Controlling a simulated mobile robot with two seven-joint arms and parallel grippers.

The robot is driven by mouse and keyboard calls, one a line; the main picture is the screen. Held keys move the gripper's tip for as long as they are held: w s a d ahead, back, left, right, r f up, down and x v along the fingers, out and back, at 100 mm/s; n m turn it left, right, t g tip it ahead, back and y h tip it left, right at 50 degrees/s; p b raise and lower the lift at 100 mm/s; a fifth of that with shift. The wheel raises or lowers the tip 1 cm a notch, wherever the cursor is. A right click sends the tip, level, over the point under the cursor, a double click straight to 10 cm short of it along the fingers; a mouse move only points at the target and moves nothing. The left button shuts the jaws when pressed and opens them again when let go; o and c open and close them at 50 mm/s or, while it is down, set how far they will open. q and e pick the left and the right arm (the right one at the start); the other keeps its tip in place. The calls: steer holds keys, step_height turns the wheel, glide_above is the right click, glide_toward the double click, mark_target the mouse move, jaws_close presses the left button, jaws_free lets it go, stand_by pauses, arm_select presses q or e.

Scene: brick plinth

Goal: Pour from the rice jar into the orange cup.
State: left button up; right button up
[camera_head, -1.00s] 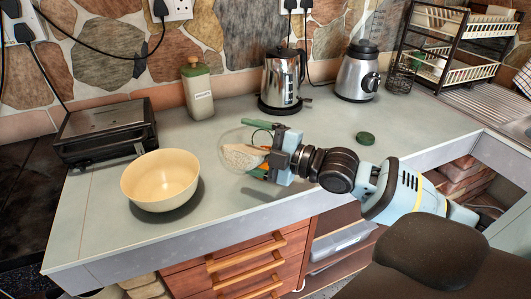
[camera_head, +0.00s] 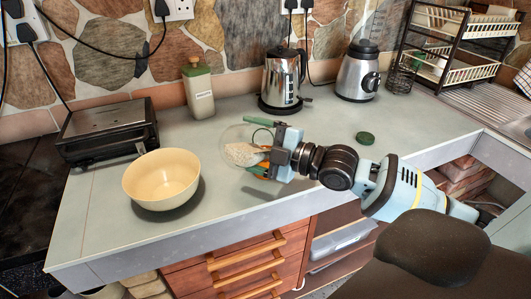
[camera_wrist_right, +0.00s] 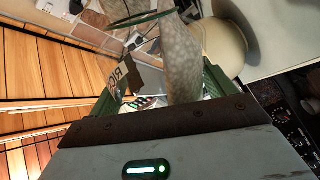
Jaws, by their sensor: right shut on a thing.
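The rice jar (camera_head: 236,146) is clear glass, with pale rice (camera_head: 246,154) inside. It is tipped on its side above the counter, its rounded end pointing left towards a cream bowl (camera_head: 161,187). My right gripper (camera_head: 264,155) is shut on the jar. In the right wrist view the jar (camera_wrist_right: 182,62) lies between the green fingers, with part of a "RIC" label (camera_wrist_right: 122,82) showing, and the bowl (camera_wrist_right: 226,48) is beyond it. The bowl looks empty. Orange patches show by the gripper, but I cannot make out an orange cup. My left gripper is out of view.
A green lid (camera_head: 365,138) lies on the counter (camera_head: 330,120). A grey grill (camera_head: 107,131), a bottle (camera_head: 198,92), a steel kettle (camera_head: 284,80) and a blender (camera_head: 358,72) stand at the back. A dish rack (camera_head: 450,50) is at the right. The counter's front edge runs below the jar.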

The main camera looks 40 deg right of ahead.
steer(key=shift+w+d+r+m, duration=0.1)
steer(key=shift+r+m, duration=0.2)
stand_by(1.2)
